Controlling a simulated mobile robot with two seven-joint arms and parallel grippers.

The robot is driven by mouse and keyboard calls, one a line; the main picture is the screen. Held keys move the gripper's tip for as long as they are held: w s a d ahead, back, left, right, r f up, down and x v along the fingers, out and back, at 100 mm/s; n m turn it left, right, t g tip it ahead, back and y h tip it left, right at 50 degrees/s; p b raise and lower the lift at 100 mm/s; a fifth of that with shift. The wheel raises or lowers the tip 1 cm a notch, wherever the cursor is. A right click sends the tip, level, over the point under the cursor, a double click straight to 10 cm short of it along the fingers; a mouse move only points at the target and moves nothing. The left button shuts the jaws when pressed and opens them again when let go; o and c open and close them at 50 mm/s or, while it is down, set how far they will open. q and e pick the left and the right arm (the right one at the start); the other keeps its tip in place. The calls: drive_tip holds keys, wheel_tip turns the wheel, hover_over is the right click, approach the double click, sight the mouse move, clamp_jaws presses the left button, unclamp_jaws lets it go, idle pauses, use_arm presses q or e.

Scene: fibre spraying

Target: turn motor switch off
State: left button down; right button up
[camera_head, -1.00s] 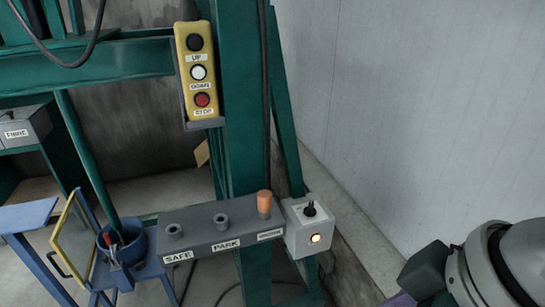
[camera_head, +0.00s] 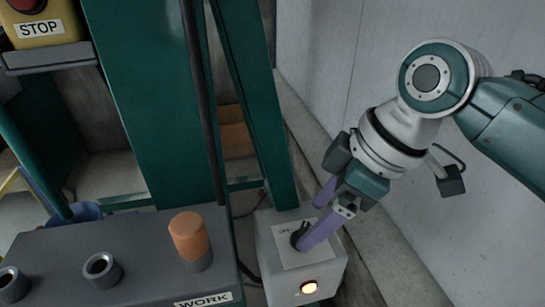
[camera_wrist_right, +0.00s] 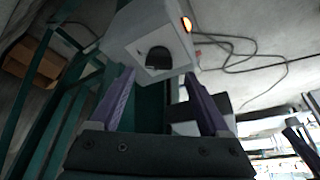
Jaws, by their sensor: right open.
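The motor switch is a black knob (camera_head: 299,234) on the top plate of a white box (camera_head: 270,258). An orange-white lamp (camera_head: 309,287) glows on the box's front. My right gripper (camera_head: 311,226) has purple fingers, open, reaching down from the right at the knob. In the head view the near finger partly covers the knob. In the right wrist view the knob (camera_wrist_right: 158,60) shows dark between the two open fingertips (camera_wrist_right: 158,76), a little ahead of them; I cannot tell whether they touch it. My left gripper is not in view.
A grey holder (camera_head: 140,270) with an orange peg (camera_head: 188,236) and a WORK label stands left of the box. A green post (camera_head: 160,110) rises behind. A yellow STOP panel (camera_head: 45,30) is at upper left. A pale wall (camera_head: 330,60) stands to the right.

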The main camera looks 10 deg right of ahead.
sight(304, 230)
drive_tip(key=shift+b+x, duration=0.35)
drive_tip(key=shift+x, duration=1.35)
drive_tip(key=shift+c, duration=0.2)
clamp_jaws()
